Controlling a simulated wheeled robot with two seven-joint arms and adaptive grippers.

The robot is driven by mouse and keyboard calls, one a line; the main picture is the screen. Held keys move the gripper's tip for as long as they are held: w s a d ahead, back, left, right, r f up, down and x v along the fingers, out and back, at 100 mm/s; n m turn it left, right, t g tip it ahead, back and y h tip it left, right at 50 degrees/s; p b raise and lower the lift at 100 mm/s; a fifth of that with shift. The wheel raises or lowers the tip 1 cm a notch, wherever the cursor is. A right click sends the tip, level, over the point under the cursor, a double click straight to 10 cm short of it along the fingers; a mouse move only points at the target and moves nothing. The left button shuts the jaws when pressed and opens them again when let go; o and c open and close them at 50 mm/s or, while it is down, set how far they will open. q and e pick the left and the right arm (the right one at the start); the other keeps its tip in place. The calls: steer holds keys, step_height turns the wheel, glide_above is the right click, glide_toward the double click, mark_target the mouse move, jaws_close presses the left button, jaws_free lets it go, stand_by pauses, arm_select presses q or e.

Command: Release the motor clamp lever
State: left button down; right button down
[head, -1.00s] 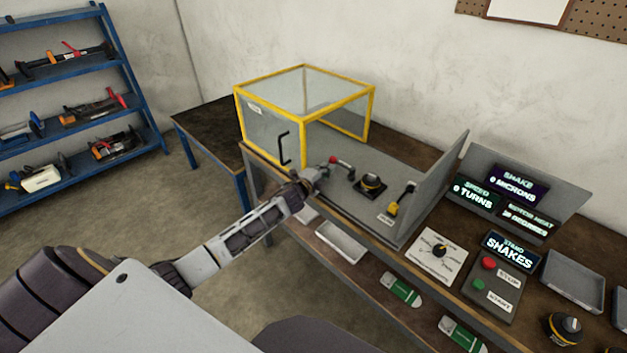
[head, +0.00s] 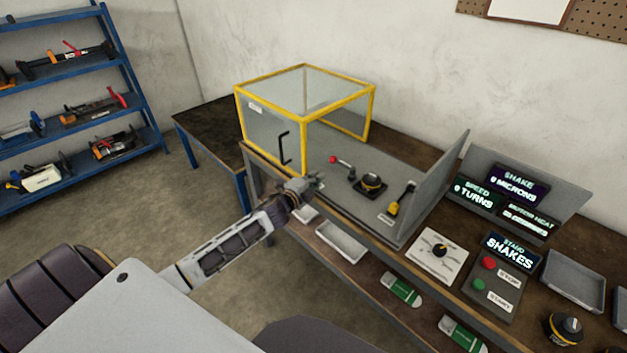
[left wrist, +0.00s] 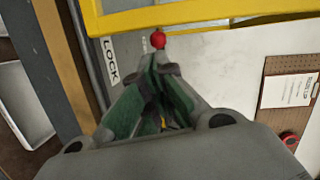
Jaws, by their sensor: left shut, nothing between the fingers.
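A lever with a red knob (head: 334,160) is on the grey bench plate beside the yellow-framed guard. The red knob (left wrist: 158,40) also shows in the left wrist view, just beyond my fingertips. A black motor (head: 371,182) sits on its mount in the plate's middle. A yellow-and-black handle (head: 400,199) stands to its right by a small label; I cannot tell which lever is the motor clamp's. My left gripper (head: 318,181) is shut and empty at the plate's front edge, apart from the red knob. It also shows in the left wrist view (left wrist: 158,62). My right gripper is out of view.
The clear guard with a yellow frame (head: 304,118) stands close behind my left gripper. A grey upright panel (head: 432,192) bounds the plate on the right. A LOCK label (left wrist: 110,60) lies left of my fingers. Control panels and trays fill the bench's right.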

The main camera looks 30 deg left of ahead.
arm_select(q)
steer(key=shift+s+r, duration=0.15)
steer(key=shift+s, duration=0.55)
